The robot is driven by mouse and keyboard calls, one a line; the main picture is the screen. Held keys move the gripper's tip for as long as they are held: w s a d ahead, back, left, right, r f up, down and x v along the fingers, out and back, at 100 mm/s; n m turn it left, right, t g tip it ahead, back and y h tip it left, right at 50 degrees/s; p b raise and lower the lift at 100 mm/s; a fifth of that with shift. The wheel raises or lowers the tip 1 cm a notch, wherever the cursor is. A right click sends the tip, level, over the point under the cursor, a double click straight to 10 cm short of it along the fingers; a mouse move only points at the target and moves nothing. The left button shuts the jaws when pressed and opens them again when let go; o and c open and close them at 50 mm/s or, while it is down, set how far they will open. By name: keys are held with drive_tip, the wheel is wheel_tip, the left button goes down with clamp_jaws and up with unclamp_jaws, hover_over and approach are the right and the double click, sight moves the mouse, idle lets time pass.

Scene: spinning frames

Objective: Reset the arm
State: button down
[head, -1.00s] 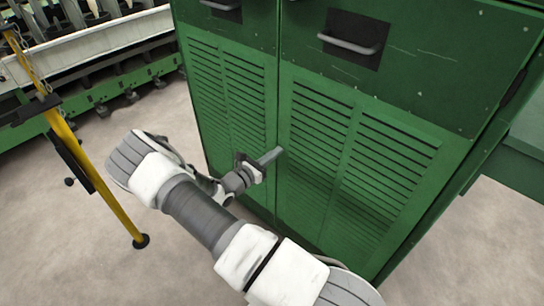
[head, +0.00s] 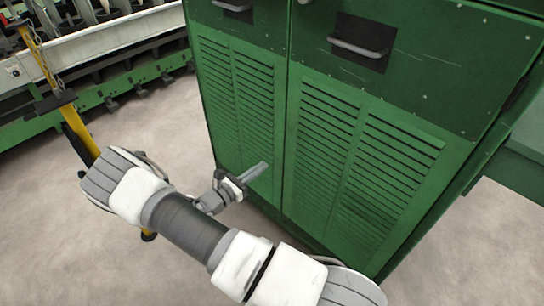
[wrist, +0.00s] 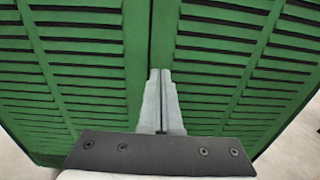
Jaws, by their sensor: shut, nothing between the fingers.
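My gripper (head: 254,172) is in front of the green cabinet (head: 283,120), low by its louvered doors. It is shut and empty. In the wrist view my gripper (wrist: 161,88) shows its two fingers together, pointing at the seam between the two louvered doors (wrist: 220,70). I cannot tell whether the fingertips touch the door. My arm reaches from the lower right of the head view, bends at the left, and comes back toward the cabinet.
A yellow post (head: 40,55) stands left of my arm, partly hidden behind it. A long machine (head: 110,45) runs along the back left. Drawer handles (head: 357,47) stick out above the doors. Pale floor (head: 150,110) is clear between machine and cabinet.

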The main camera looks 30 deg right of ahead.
drive_tip(key=shift+v, duration=1.55)
drive_tip(key=shift+r, duration=0.1)
drive_tip(key=s+a+r+m+y, duration=0.4)
drive_tip(key=s+r+m+y, duration=0.65)
drive_tip(key=r, duration=0.55)
drive_tip(key=s+a+r+m+y, duration=0.3)
drive_tip(key=s+r+m+y, duration=0.4)
drive_tip(key=s+r+m, duration=0.7)
wheel_tip(320, 180, up, 20)
drive_tip(key=n+p, duration=0.3)
drive_tip(key=p, duration=1.5)
drive_tip(key=shift+w+a+r, duration=0.2)
drive_tip(key=shift+w+a, duration=0.15)
drive_tip(key=shift+w, duration=0.1)
